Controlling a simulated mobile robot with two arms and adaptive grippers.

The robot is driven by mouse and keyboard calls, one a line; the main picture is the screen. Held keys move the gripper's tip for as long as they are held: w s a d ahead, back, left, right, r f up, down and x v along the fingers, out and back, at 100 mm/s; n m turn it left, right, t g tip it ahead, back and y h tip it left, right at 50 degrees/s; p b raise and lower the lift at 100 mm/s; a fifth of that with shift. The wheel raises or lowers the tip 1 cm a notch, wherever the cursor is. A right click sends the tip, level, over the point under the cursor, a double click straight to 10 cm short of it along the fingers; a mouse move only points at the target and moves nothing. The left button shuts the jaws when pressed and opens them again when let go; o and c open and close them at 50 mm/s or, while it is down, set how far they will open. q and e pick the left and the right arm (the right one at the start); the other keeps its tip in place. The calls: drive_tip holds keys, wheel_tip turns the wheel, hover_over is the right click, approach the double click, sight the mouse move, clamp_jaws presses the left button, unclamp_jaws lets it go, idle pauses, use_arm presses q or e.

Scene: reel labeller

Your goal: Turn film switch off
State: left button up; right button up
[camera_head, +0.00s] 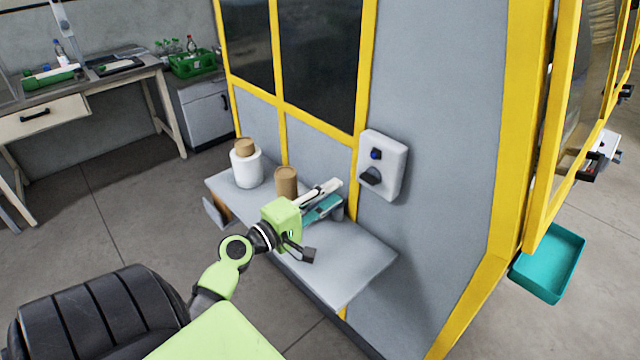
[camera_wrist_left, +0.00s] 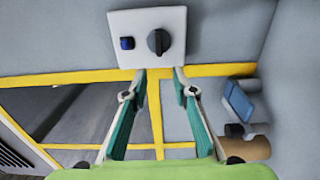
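A white switch box (camera_head: 391,160) is mounted on the grey machine wall, right of a yellow frame post. It carries a black rotary knob (camera_head: 371,177) and a small blue button (camera_head: 376,154) above it. No label is readable. In the left wrist view the knob (camera_wrist_left: 158,41) is right of the blue button (camera_wrist_left: 127,43), with its grip bar upright in that picture. My left gripper (camera_head: 333,194) is open and empty, its fingers pointing toward the box. In the left wrist view its fingertips (camera_wrist_left: 160,76) are spread just below the box's edge, and the knob looks untouched. My right gripper is not in view.
A grey shelf (camera_head: 350,265) runs below the box. A teal tray (camera_head: 548,264) is at the right. Wall space around the box is clear.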

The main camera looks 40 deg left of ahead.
use_arm(q)
drive_tip(key=shift+s+a, duration=0.15)
drive_tip(key=shift+s, duration=1.6)
